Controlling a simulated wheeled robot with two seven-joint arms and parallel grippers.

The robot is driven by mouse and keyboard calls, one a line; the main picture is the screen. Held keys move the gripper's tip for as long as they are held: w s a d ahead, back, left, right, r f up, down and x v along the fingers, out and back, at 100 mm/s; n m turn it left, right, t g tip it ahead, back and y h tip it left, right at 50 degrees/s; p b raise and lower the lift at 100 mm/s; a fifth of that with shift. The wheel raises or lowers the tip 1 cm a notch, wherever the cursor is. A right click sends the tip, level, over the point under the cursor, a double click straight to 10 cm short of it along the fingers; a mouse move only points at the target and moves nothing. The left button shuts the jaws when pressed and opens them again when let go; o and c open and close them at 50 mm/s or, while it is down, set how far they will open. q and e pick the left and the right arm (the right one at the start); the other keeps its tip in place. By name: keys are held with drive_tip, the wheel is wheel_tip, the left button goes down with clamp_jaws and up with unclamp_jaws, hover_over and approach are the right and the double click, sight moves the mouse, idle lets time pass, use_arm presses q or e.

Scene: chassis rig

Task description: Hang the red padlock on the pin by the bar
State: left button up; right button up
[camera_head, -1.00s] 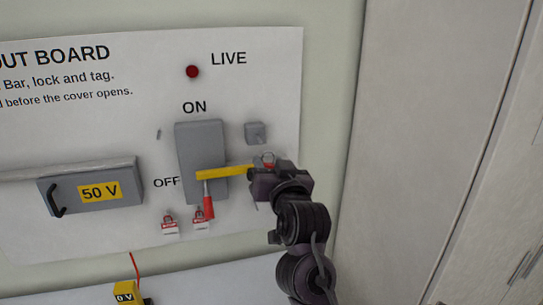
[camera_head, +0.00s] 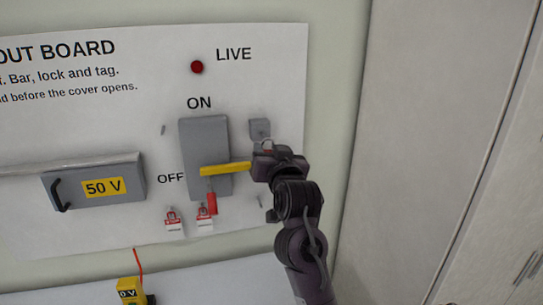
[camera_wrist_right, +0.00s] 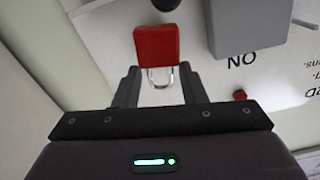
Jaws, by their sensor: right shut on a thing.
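The red padlock (camera_wrist_right: 157,45) is held at my right gripper's fingertips (camera_wrist_right: 159,74). Its silver shackle (camera_wrist_right: 160,79) points back between the fingers in the wrist view. My left gripper is not in view.
A red handle (camera_head: 211,203) hangs below the bar. Two red-and-white tags (camera_head: 173,219) (camera_head: 205,218) are lower on the board. A grey 50 V cover (camera_head: 125,171) is at left. The LIVE lamp (camera_head: 197,67) is red.

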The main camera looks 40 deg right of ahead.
drive_tip(key=shift+f+x, duration=0.15)
drive_tip(key=shift+x, duration=1)
drive_tip(key=shift+f+x, duration=0.1)
drive_tip(key=shift+x, duration=1.1)
drive_tip(key=o, duration=1.1)
drive_tip(key=shift+f, duration=0.1)
drive_tip(key=b+v, duration=0.3)
drive_tip(key=v, duration=0.4)
drive_tip(key=shift+s+a, duration=0.2)
drive_tip(key=shift+s, duration=0.15)
